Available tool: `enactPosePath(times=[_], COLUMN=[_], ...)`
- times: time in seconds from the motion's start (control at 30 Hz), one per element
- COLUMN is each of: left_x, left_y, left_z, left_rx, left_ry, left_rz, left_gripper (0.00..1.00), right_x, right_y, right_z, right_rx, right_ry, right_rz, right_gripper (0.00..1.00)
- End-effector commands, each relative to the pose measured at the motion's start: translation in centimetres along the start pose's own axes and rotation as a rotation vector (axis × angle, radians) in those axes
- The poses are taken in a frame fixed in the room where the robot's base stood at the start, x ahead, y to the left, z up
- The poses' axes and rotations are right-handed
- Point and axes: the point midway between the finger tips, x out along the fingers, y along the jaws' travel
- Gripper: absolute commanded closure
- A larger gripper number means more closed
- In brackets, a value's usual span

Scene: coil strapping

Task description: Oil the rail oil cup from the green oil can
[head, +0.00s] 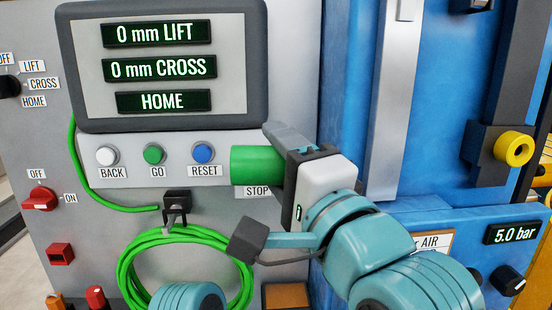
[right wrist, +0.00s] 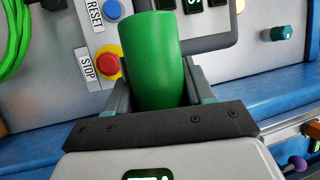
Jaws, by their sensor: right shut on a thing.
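The green oil can (head: 256,165) is held by my right gripper (head: 285,160) in front of the control panel, beside the row of buttons. In the right wrist view the green can body (right wrist: 154,62) sits between the two fingers of the right gripper (right wrist: 156,92), which is shut on it. Its spout cannot be made out in the head view. A yellow round cup-like part (head: 515,147) sits on a dark bracket at the right, well apart from the can; I cannot tell if it is the rail oil cup. My left gripper is not in view.
The panel has a display (head: 160,65), several buttons and a red rotary switch (head: 40,199). A coiled green hose (head: 130,270) hangs below. The can hides part of the panel. A grey vertical rail (head: 394,95) stands on the blue machine, left of the yellow part.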

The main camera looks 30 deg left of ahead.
Motion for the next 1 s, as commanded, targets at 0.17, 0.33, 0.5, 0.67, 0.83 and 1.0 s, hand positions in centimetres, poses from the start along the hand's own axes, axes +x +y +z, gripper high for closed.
enactPosePath(times=[0.17, 0.33, 0.5, 0.67, 0.83, 1.0], left_x=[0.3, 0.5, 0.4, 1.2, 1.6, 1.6], left_y=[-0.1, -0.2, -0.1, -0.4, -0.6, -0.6], left_z=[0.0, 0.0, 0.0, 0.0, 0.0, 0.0], left_rx=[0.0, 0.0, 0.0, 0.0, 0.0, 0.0], left_ry=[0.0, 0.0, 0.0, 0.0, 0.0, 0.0], left_rz=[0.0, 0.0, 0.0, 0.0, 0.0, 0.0], left_gripper=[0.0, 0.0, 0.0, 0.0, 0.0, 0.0], right_x=[0.0, 0.0, 0.0, 0.1, 0.2, 0.3], right_y=[0.1, 0.0, -0.1, -0.3, -1.3, -1.7], right_z=[0.0, 0.1, 0.1, 0.1, -0.1, -0.2], right_rx=[0.0, 0.0, 0.0, 0.054, 0.152, 0.19], right_ry=[0.0, -0.002, -0.002, 0.011, 0.033, 0.043], right_rz=[-0.001, -0.001, -0.001, -0.025, -0.065, -0.079], right_gripper=[0.9, 0.9, 0.9, 0.9, 0.9, 0.9])
